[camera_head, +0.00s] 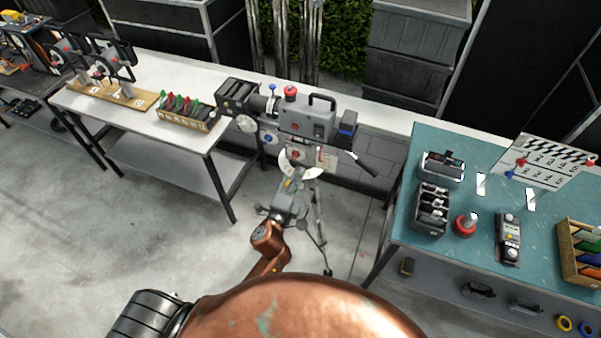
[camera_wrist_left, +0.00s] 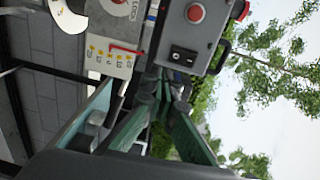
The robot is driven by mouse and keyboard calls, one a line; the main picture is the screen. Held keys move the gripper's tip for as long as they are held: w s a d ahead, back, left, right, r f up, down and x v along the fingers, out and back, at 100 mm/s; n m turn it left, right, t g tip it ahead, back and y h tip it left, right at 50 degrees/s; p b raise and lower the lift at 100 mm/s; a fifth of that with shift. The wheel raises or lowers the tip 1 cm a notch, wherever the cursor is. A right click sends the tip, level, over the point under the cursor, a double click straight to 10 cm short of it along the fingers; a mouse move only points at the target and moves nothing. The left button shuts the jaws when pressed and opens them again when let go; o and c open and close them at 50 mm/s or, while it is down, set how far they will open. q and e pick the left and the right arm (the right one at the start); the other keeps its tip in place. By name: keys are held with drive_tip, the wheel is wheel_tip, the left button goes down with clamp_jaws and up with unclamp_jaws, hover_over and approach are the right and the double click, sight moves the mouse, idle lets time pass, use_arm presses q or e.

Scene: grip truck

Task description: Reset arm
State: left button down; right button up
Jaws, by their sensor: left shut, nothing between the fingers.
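My left gripper (camera_head: 291,188) reaches out in front of the film camera (camera_head: 308,122), just below its body in the head view. In the left wrist view its fingers (camera_wrist_left: 163,92) are together with nothing between them. Close by there, the camera's grey housing (camera_wrist_left: 192,35) shows a red button and a black switch. A white panel with small coloured marks (camera_wrist_left: 112,58) is beside it. I cannot tell whether the gripper touches the camera or its support. My right gripper is in neither view.
A white table (camera_head: 150,66) with a wooden rack of coloured clips (camera_head: 186,112) stands at left. A teal-topped table (camera_head: 400,229) at right carries a clapperboard (camera_head: 546,160), battery holders and a meter (camera_head: 508,240). Tripod legs (camera_head: 322,230) stand between. Floor at lower left is clear.

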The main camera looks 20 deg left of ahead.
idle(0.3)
